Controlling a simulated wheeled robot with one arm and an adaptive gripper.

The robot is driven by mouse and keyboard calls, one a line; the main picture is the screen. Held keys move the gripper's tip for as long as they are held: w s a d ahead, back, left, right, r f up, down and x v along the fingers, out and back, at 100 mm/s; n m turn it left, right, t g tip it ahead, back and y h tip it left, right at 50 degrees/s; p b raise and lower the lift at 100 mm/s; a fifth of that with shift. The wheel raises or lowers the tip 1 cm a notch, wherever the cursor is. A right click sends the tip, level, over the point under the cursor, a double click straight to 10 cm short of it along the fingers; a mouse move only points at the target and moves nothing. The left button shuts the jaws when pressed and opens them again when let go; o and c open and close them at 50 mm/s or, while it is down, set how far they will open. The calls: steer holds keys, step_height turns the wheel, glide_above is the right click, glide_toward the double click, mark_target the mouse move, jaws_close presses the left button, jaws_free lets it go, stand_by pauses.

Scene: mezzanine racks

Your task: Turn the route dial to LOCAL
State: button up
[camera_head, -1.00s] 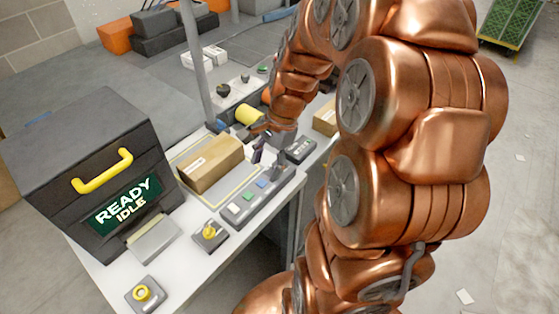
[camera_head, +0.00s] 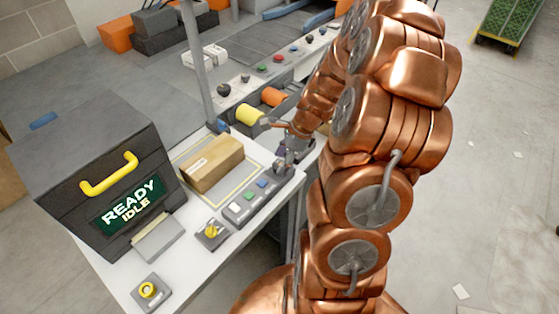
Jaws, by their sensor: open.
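Two small grey units with yellow tops sit on the white bench. One yellow knob (camera_head: 212,230) stands at the middle of the front edge, and a round yellow control (camera_head: 148,290) is at the near corner. Their lettering is too small to read, so I cannot tell which is the route dial, or whether it is another control. My gripper (camera_head: 281,163) is open and empty, over the right end of the bench, right of the button strip (camera_head: 240,207). It hides part of the bench there, including most of a small dark unit.
A dark console (camera_head: 90,170) reading READY IDLE, with a yellow handle (camera_head: 108,173), fills the bench's left. A cardboard box (camera_head: 212,165) lies mid-bench. A grey post (camera_head: 197,60) rises behind it. Rollers and a row of knobs and buttons (camera_head: 262,69) are beyond.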

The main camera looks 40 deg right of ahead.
steer(key=shift+x, duration=1)
steer(key=shift+f, duration=0.1)
jaws_close()
